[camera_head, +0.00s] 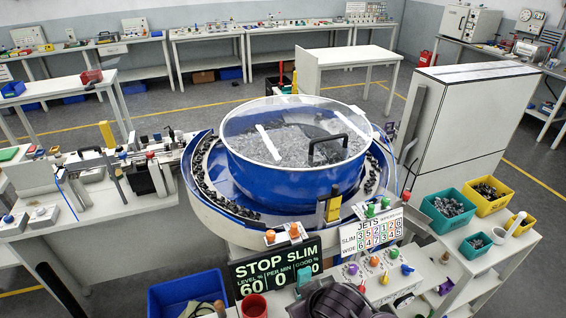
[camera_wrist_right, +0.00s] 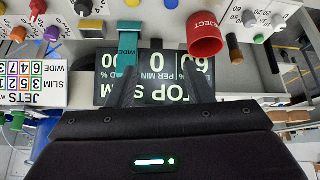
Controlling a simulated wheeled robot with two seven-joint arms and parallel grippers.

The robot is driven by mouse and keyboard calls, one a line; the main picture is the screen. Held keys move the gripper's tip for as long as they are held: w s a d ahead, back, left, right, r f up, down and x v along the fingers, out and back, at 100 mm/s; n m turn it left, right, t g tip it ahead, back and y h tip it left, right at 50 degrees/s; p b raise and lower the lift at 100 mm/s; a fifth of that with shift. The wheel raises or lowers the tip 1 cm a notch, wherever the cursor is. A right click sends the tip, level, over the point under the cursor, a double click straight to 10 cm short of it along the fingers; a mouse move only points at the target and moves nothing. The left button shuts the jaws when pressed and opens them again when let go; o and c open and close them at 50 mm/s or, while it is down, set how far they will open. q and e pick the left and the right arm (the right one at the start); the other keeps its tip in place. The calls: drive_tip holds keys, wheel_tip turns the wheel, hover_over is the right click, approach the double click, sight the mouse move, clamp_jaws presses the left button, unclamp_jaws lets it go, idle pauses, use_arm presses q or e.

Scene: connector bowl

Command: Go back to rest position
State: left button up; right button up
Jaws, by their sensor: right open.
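My right gripper (camera_head: 328,296) is at the bottom centre of the head view, dark and partly cut off by the frame edge. In the right wrist view its two dark fingers (camera_wrist_right: 163,92) stand apart with nothing between them, in front of the black STOP SLIM display (camera_wrist_right: 160,65). My left gripper is not in view.
A red REJECT cup (camera_wrist_right: 205,35) stands close to the right gripper. The panel with coloured knobs (camera_head: 374,262) is to its right. A blue bin (camera_head: 188,292) lies left. Teal and yellow bins (camera_head: 447,211) sit on the right bench.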

drive_tip(key=s+d+r+m+g+h, duration=0.2)
drive_tip(key=s+d+m+h, duration=0.15)
drive_tip(key=s+d, duration=1)
wheel_tip(320, 180, down, 33)
drive_tip(key=w+d+g+b, duration=0.1)
drive_tip(key=b, duration=0.6)
drive_tip(key=s+d+f+g+b, duration=0.1)
drive_tip(key=s+d+f+b, duration=0.1)
drive_tip(key=s+f, duration=0.8)
drive_tip(key=s+d+f+b, duration=0.1)
drive_tip(key=s+f+b, duration=0.3)
drive_tip(key=s+f, duration=0.6)
wheel_tip(320, 180, down, 7)
drive_tip(key=shift+s+d+f+g+y, duration=0.1)
drive_tip(key=shift+s+d+g+y, duration=0.15)
drive_tip(key=shift+d+g+y, duration=0.15)
